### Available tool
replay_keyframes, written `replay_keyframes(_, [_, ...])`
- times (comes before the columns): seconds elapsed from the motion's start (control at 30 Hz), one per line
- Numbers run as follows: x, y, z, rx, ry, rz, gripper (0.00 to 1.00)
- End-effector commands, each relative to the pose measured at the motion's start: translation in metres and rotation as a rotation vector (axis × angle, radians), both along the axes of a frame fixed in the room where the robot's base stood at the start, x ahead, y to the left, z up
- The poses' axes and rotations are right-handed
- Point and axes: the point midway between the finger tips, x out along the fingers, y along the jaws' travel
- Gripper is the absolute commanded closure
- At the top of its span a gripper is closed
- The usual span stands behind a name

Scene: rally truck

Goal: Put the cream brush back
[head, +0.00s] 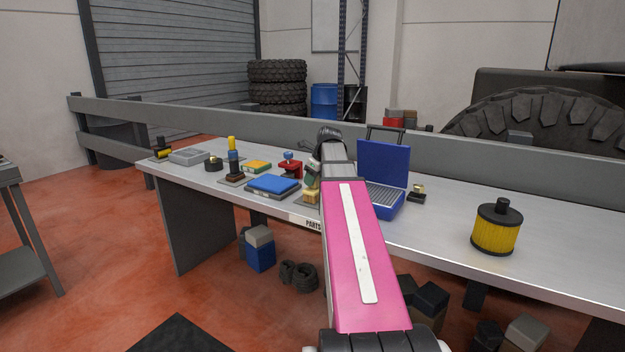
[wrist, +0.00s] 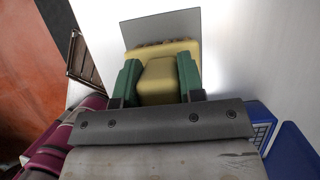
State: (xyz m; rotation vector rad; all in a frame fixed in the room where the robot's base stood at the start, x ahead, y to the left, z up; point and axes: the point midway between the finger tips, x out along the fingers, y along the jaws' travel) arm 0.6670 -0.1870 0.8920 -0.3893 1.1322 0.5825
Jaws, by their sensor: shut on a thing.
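My gripper (wrist: 158,82) has green fingers shut on both sides of the cream brush (wrist: 158,72). The brush's narrower block is between the fingers, and its wider part shows just beyond them. A grey mat (wrist: 160,27) on the bench lies behind the brush in the wrist view. I cannot tell whether the brush touches it. In the head view my gripper (head: 314,177) points down over the bench near its front edge, partly hidden by my arm. The brush (head: 312,195) shows low beneath it.
On the bench (head: 440,240), a blue book-like block (head: 272,186) and red item (head: 290,165) are left of my gripper. An open blue case (head: 384,165) stands close on its right.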

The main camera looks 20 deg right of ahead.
Motion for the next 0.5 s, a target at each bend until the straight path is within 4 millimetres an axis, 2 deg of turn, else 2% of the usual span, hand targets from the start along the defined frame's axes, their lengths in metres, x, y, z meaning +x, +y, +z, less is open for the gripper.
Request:
replay_keyframes(0.33, [0.0000, 0.0001, -0.0047, 0.001, 0.001, 0.000, 0.99])
replay_keyframes(0.37, [0.0000, 0.0001, -0.0051, 0.000, 0.001, 0.000, 0.61])
replay_keyframes(0.4, [0.0001, 0.0001, -0.0047, 0.001, 0.001, 0.000, 0.48])
replay_keyframes(0.43, [0.0001, 0.0000, -0.0046, 0.000, 0.000, 0.000, 0.39])
replay_keyframes(0.5, [0.0001, 0.0000, -0.0046, 0.000, 0.000, 0.000, 0.39])
